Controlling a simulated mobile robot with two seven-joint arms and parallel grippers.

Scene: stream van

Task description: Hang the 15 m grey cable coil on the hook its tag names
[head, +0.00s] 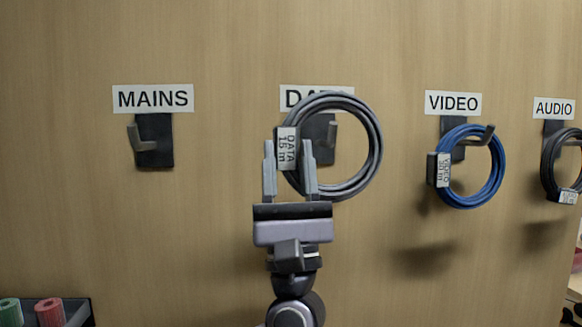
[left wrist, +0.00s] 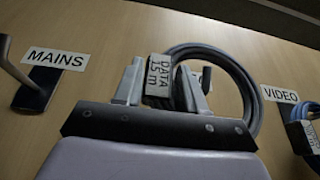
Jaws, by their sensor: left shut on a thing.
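The grey cable coil (head: 374,150) carries a white tag reading "DATA 15 m" (head: 287,148). My left gripper (head: 290,165) is shut on the coil at its tagged left side and holds it upright in front of the wall. The DATA hook (head: 318,130) shows through the coil's ring, under the partly covered DATA label (head: 290,97). I cannot tell whether the hook's arm passes through the ring or lies behind it. In the left wrist view the coil (left wrist: 235,75) is between the fingers, with the hook (left wrist: 206,80) seen through it. My right gripper is not in view.
An empty MAINS hook (head: 153,140) is to the left. A blue coil (head: 497,170) hangs on the VIDEO hook to the right, and a dark coil (head: 549,165) hangs at AUDIO. A tray with green and red rolls (head: 49,312) is at the lower left.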

